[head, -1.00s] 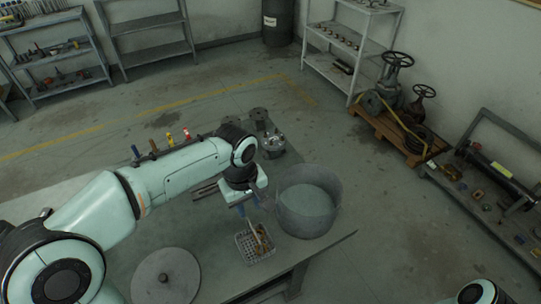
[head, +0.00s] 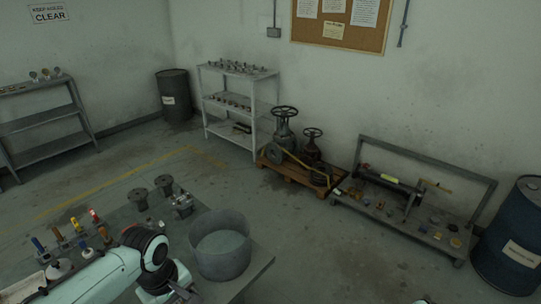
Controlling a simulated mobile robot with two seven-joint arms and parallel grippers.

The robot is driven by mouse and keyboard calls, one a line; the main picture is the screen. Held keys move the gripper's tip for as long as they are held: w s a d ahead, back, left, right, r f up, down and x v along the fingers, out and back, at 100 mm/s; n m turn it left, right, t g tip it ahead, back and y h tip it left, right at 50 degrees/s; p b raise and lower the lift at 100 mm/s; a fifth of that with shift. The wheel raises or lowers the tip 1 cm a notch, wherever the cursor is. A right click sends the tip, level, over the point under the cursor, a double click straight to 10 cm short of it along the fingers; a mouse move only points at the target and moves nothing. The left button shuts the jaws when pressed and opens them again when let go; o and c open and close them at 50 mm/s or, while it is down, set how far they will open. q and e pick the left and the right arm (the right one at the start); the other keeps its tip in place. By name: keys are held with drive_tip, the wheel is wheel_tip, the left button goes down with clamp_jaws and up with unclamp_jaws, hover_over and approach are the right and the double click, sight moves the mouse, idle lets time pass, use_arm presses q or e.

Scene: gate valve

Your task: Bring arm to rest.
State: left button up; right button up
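My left arm comes in from the lower left over the grey workbench (head: 262,264). Its wrist is just left of a round grey metal tub (head: 222,262) at the bench's right end. My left gripper (head: 184,294) is at the bottom edge of the head view, mostly cut off, so its fingers and anything in them cannot be made out. My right gripper is not in view; only a tiny pale bit of my own body shows at the bottom right.
Dark flanged parts (head: 163,184) and a metal valve body (head: 182,205) stand behind the tub. Coloured-handled tools (head: 75,225) stand at the bench's left. A pallet with gate valves (head: 300,172), a low rack (head: 405,210) and a blue drum (head: 511,240) line the wall. Open floor lies between.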

use_arm(q)
drive_tip(key=s+d+f+m+g+h, duration=0.1)
drive_tip(key=d+f+m, duration=0.1)
drive_tip(key=f, duration=1.1)
drive_tip(key=s+d+f+m+h, duration=0.1)
drive_tip(key=d+f+m, duration=0.15)
drive_tip(key=f, duration=1.05)
drive_tip(key=s+d+f+m+h, duration=0.1)
drive_tip(key=s+d+f, duration=0.2)
drive_tip(key=s+f, duration=1.2)
drive_tip(key=shift+s+f, duration=0.25)
drive_tip(key=shift+f, duration=0.1)
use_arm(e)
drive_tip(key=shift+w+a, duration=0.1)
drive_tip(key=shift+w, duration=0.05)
